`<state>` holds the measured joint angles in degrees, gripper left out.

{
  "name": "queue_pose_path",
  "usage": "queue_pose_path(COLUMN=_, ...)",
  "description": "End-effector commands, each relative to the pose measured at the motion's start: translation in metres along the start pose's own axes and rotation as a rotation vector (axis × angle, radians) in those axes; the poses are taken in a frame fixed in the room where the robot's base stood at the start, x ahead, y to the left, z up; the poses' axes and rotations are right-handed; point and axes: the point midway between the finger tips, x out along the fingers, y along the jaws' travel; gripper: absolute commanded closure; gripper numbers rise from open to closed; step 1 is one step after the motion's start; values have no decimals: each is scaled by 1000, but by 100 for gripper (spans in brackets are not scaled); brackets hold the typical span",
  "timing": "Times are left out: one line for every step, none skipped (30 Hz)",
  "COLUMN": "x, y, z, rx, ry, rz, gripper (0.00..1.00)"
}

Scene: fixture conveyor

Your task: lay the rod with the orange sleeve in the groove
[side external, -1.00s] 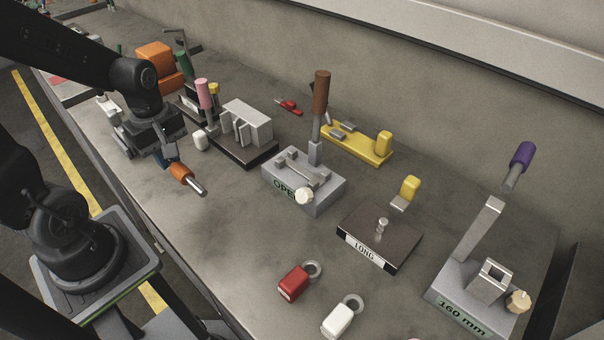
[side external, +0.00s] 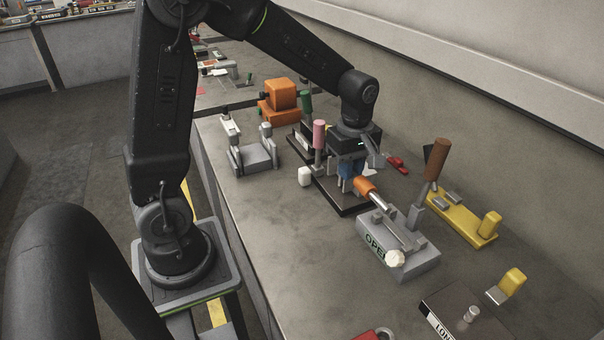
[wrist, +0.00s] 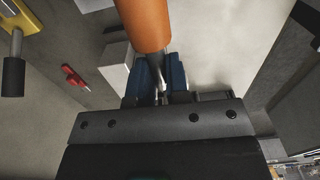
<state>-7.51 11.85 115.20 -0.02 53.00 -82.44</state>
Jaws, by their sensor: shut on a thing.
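My gripper (side external: 348,182) is shut on the rod with the orange sleeve (side external: 365,187), beside the grey OPEN fixture (side external: 425,262). The fixture has raised blocks on top and a brown-handled lever (side external: 437,160). What seems to be its groove is partly hidden by the rod and blocks. In the wrist view the blue fingers (wrist: 160,78) close around the thin rod, and the orange sleeve (wrist: 145,22) fills the upper middle.
A dark-based fixture (side external: 345,208) with a pink handle (side external: 319,136) stands under and left of my gripper. A grey two-post stand (side external: 254,158) is empty farther left. A yellow fixture (side external: 463,217) lies behind the OPEN fixture.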

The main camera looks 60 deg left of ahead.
Motion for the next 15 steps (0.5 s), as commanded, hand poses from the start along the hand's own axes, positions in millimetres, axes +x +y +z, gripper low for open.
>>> queue_pose_path(x=0, y=16, z=14, rx=8, ry=0, rz=-1, gripper=100)
queue_pose_path(x=0, y=24, z=20, rx=8, ry=0, rz=-2, gripper=100)
queue_pose_path(x=0, y=33, z=28, rx=7, ry=0, rz=-2, gripper=100)
queue_pose_path(x=0, y=39, z=34, rx=5, ry=0, rz=-1, gripper=100)
queue_pose_path(x=0, y=44, z=39, rx=5, ry=0, rz=-1, gripper=100)
queue_pose_path(x=-1, y=49, z=45, rx=3, ry=0, rz=-1, gripper=100)
queue_pose_path(x=0, y=52, z=49, rx=3, ry=0, rz=-1, gripper=100)
queue_pose_path(x=-1, y=55, z=52, rx=3, ry=0, rz=0, gripper=100)
queue_pose_path(x=0, y=58, z=55, rx=1, ry=0, rz=0, gripper=100)
queue_pose_path(x=0, y=60, z=57, rx=0, ry=0, rz=1, gripper=100)
queue_pose_path(x=-1, y=61, z=58, rx=0, ry=0, rz=1, gripper=100)
queue_pose_path(x=-1, y=62, z=59, rx=0, ry=0, rz=1, gripper=100)
queue_pose_path(x=-1, y=62, z=60, rx=-1, ry=0, rz=1, gripper=100)
queue_pose_path(x=-1, y=62, z=60, rx=-1, ry=0, rz=1, gripper=100)
queue_pose_path(x=-1, y=62, z=60, rx=-1, ry=0, rz=1, gripper=100)
